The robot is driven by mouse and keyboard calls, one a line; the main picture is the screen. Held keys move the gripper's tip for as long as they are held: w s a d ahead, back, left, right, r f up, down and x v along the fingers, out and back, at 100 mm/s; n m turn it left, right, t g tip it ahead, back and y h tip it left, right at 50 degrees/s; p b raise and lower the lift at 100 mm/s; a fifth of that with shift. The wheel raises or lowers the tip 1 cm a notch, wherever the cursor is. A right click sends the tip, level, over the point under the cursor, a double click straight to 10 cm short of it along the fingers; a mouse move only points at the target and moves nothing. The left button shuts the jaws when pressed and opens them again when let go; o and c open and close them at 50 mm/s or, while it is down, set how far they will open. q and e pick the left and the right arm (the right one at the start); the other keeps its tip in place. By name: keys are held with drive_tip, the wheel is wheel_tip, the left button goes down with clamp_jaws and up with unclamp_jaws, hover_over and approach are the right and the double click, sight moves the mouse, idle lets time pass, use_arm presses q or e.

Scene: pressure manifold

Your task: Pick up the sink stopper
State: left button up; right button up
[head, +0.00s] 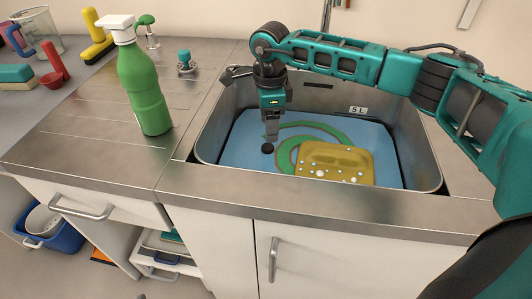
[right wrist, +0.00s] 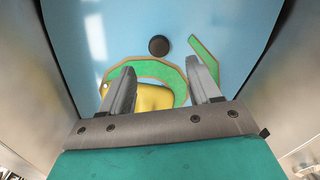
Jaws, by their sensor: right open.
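A small dark round piece, which looks like the sink stopper (head: 267,148), lies on the blue floor of the sink. It also shows as a dark disc in the right wrist view (right wrist: 159,45), beyond my fingertips. My right gripper (head: 271,141) reaches down into the sink (head: 320,188), close above the stopper in the head view. In the right wrist view my right gripper (right wrist: 162,68) has its two fingers apart with nothing held between them. The exact gap between fingers and stopper is hard to tell. My left gripper is not in view.
A yellow block with white dots (head: 335,160) lies in the sink near a green curved band (head: 285,153). A green spray bottle (head: 143,85) stands on the steel counter left of the sink. The sink walls surround my right gripper.

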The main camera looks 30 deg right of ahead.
sight(266, 146)
drive_tip(key=f, duration=0.8)
drive_tip(key=shift+a+f+b, duration=0.3)
drive_tip(key=shift+a+f, duration=0.05)
drive_tip(key=shift+f, duration=0.05)
drive_tip(key=shift+c, duration=0.3)
drive_tip(key=c, duration=1)
